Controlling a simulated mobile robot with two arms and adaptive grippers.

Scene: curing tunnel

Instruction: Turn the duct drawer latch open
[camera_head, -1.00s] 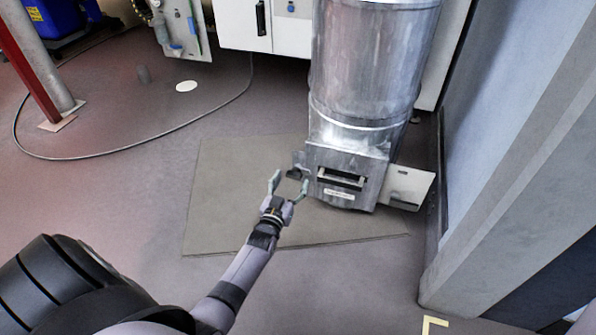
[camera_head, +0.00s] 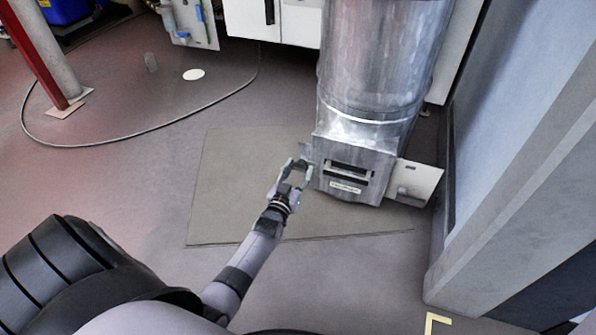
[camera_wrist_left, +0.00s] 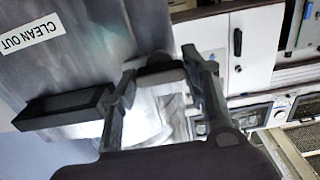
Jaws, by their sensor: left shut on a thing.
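The metal duct (camera_head: 380,75) comes down to a boxy drawer front (camera_head: 325,183) with a dark recessed handle (camera_head: 348,172) and a small label. The wrist view shows the label (camera_wrist_left: 30,36) reading CLEAN OUT and the black handle (camera_wrist_left: 62,108). The latch is at the left edge of the drawer front, mostly hidden by my gripper in the head view. In the wrist view the dark latch (camera_wrist_left: 160,70) lies between my fingertips. My left gripper (camera_head: 297,171) is shut on it. How far the latch is turned cannot be told.
A flat mat (camera_head: 235,205) lies on the floor under the duct. A pale plate (camera_head: 415,182) sticks out to the right of the drawer. A grey wall (camera_head: 520,130) stands at the right. White cabinets (camera_head: 298,25) stand behind.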

